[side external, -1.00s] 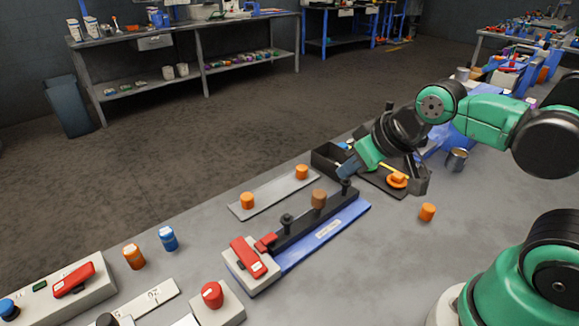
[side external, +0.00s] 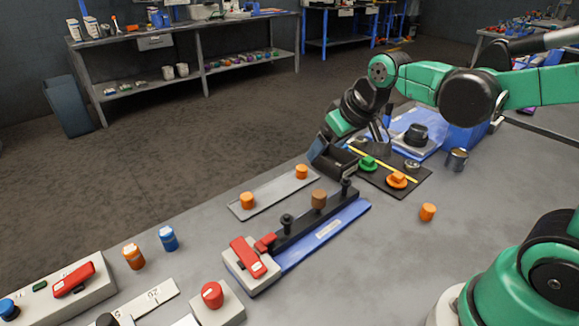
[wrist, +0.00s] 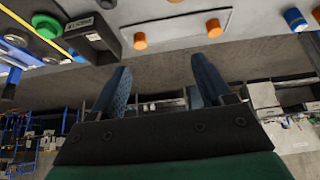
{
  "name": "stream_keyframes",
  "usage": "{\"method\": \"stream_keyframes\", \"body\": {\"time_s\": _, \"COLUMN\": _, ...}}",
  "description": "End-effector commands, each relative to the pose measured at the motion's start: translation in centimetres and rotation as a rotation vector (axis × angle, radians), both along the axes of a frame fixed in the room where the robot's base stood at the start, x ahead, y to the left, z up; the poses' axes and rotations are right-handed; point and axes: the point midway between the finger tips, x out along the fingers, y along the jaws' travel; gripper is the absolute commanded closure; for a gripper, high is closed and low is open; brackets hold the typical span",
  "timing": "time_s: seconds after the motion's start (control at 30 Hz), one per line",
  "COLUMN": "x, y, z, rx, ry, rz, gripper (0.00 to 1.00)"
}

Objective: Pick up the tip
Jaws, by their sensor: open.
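I cannot tell for sure which thing is the tip. Two orange cylinders, a near one (side external: 247,201) and a far one (side external: 301,171), stand on a grey plate (side external: 272,193); both also show in the wrist view, one at the middle (wrist: 140,41) and one to its right (wrist: 214,29). A loose orange cylinder (side external: 427,212) stands on the bench at right. A brown cylinder (side external: 319,198) sits on the black rail of a blue-based fixture (side external: 328,231). My gripper (wrist: 160,82) is open and empty, its blue fingers apart, close to the black open box (side external: 335,162).
A dark mat (side external: 398,196) holds a green knob (side external: 368,163) and an orange knob (side external: 397,180). A metal cup (side external: 457,160) stands to its right. Orange and blue bottles stand front left, near a red button box (side external: 216,303).

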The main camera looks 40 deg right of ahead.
Motion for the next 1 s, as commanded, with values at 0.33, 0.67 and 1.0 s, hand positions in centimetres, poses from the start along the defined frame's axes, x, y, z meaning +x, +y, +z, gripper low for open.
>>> {"method": "stream_keyframes", "body": {"time_s": 0.33, "x": 7.4, "y": -3.8, "z": -5.4, "rx": 0.007, "ry": 0.106, "rz": 0.0, "gripper": 0.28}}
{"method": "stream_keyframes", "body": {"time_s": 0.67, "x": 9.2, "y": -5.0, "z": -8.6, "rx": 0.012, "ry": 0.136, "rz": 0.005, "gripper": 0.28}}
{"method": "stream_keyframes", "body": {"time_s": 1.0, "x": 10.7, "y": -4.9, "z": -12.1, "rx": 0.011, "ry": 0.136, "rz": 0.005, "gripper": 0.28}}
